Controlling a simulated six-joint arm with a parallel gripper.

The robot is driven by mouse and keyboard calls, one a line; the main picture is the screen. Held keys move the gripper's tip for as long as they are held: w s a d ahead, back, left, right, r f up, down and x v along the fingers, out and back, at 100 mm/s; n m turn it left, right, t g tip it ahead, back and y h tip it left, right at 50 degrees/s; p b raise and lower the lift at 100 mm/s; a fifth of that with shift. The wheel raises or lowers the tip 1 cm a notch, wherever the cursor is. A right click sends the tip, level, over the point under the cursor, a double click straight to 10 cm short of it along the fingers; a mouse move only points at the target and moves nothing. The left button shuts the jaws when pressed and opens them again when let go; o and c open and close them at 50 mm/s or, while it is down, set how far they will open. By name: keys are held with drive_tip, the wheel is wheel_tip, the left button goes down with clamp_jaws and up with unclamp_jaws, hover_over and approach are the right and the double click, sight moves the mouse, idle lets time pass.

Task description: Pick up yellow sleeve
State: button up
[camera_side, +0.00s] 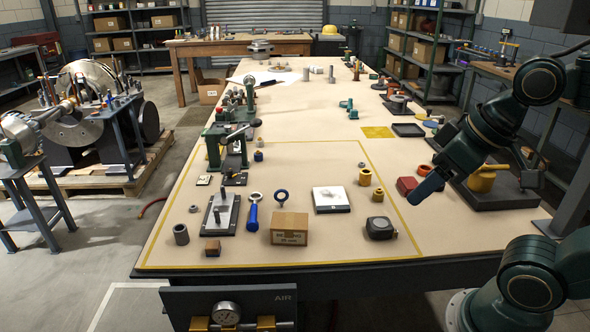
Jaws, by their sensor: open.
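A short yellow cylinder that looks like a sleeve (365,177) stands upright on the table inside the yellow outline, right of centre. A smaller gold ring-like piece (378,194) sits just in front of it and to its right. My gripper (418,196) is above the table to the right of both, pointing down and to the left, apart from them. It is open, with nothing visible in it. The gap between its fingers is hard to make out from this side.
A black tape measure (380,228), a cardboard box (289,228) and a white-topped plate (331,199) stand near the sleeve.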

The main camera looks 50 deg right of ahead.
drive_tip(key=shift+w, duration=0.1)
drive_tip(key=w+d+r+n+g, duration=0.1)
drive_tip(key=w+d, duration=0.2)
drive_tip(key=w, duration=0.2)
drive_tip(key=w+d+r+g, duration=0.1)
drive_tip(key=w+d, duration=0.3)
drive_tip(key=w, duration=0.2)
drive_tip(key=n+g, duration=0.4)
hover_over(380, 189)
wheel_tip(380, 189, down, 19)
drive_tip(key=shift+s+a+f, duration=0.1)
drive_tip(key=shift+f, duration=0.1)
drive_tip(key=shift+f, duration=4.15)
